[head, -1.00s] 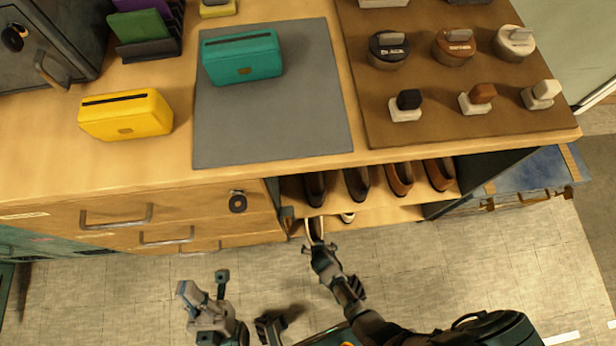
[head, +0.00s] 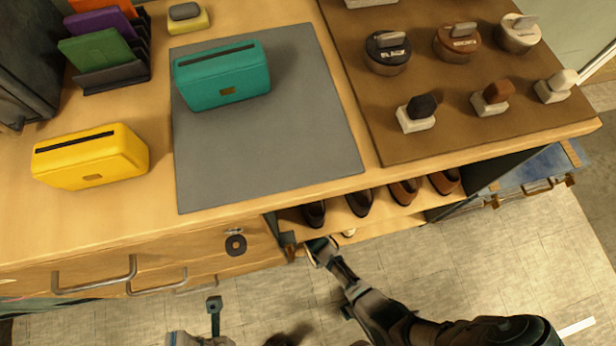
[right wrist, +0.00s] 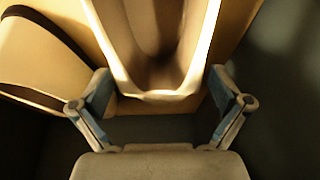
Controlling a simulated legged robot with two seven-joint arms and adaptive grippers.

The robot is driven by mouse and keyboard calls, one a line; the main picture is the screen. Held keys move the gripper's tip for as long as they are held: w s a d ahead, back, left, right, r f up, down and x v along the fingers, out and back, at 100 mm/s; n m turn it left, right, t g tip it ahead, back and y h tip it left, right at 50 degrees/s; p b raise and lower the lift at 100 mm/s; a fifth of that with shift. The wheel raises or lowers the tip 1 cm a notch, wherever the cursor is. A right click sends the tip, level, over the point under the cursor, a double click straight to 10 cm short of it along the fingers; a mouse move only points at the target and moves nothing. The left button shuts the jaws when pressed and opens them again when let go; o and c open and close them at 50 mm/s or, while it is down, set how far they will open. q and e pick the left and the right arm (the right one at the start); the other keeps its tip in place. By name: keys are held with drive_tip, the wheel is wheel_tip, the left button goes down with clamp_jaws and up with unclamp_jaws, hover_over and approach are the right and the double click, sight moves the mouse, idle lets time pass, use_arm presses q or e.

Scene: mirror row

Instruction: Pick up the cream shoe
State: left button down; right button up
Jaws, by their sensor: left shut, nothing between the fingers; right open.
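A cream shoe (right wrist: 160,60) fills the upper middle of the right wrist view, its pale rim and darker inside facing the camera. My right gripper (right wrist: 160,105) is open, with one finger on each side of the shoe's near end. Contact with the shoe cannot be told. In the head view my right gripper (head: 318,249) reaches to the lower shelf under the counter and hides most of the shoe there. My left gripper (head: 190,338) is shut and empty at the bottom edge, partly cut off.
A second pale shoe (right wrist: 35,60) lies at the left of the wrist view. Dark and brown shoes (head: 360,202) stand on the shelf above. The counter edge overhangs them. Drawers with handles (head: 95,280) are to the left, a blue box (head: 530,178) to the right.

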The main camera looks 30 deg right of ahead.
drive_tip(key=shift+f+b, duration=0.35)
drive_tip(key=shift+f, duration=0.4)
drive_tip(key=shift+w+d+r, duration=0.1)
drive_tip(key=shift+w+r, duration=0.1)
drive_tip(key=shift+w, duration=0.05)
drive_tip(key=c, duration=1.5)
drive_tip(key=shift+r, duration=0.1)
